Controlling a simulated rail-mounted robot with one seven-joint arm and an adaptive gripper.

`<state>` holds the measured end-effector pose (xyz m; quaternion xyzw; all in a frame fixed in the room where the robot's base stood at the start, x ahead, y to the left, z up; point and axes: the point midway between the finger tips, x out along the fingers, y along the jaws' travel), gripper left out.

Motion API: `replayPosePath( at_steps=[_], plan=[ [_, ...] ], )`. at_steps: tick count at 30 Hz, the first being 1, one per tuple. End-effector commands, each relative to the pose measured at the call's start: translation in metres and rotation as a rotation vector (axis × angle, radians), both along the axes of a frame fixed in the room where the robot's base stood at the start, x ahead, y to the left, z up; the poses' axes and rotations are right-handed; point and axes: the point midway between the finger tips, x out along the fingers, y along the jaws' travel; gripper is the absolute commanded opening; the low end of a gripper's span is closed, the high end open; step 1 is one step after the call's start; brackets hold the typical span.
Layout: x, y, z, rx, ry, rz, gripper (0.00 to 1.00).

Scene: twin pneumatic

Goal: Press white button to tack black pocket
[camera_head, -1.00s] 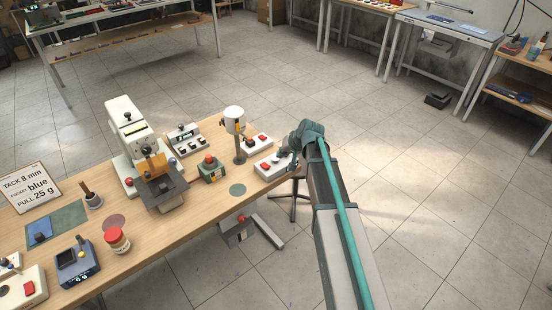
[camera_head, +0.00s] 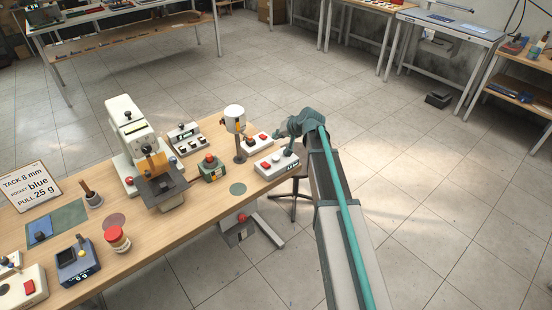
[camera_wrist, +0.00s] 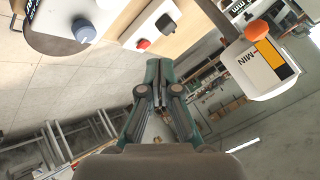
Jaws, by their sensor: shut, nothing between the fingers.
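My gripper (camera_wrist: 160,88) is shut and empty in the wrist view, with its fingers pointing away from the camera. In the head view my arm's end is just above and behind a white button box (camera_head: 277,165) at the table's right end; contact cannot be told. The box carries a red button (camera_head: 265,165) and darker knobs; I cannot pick out a white button for certain. The press machine (camera_head: 128,125) has a dark plate (camera_head: 166,187) at its front. A blue pocket piece (camera_head: 40,230) lies on a green mat. I cannot make out a black pocket.
A post with a white cup (camera_head: 234,112) stands left of the box. A second white button box (camera_head: 257,141) is behind it. A green box with a red button (camera_head: 211,168) is nearer the machine.

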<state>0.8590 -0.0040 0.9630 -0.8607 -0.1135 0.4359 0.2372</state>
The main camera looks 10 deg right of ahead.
Motion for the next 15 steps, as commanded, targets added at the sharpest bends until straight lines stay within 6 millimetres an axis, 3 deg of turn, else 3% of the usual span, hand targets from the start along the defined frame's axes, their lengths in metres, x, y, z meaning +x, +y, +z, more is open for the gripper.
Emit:
replayPosePath(
  at_steps=[15],
  plan=[
    [0.0, 0.0, -0.063, -0.001, 0.001, 0.0, 0.0]
  ],
)
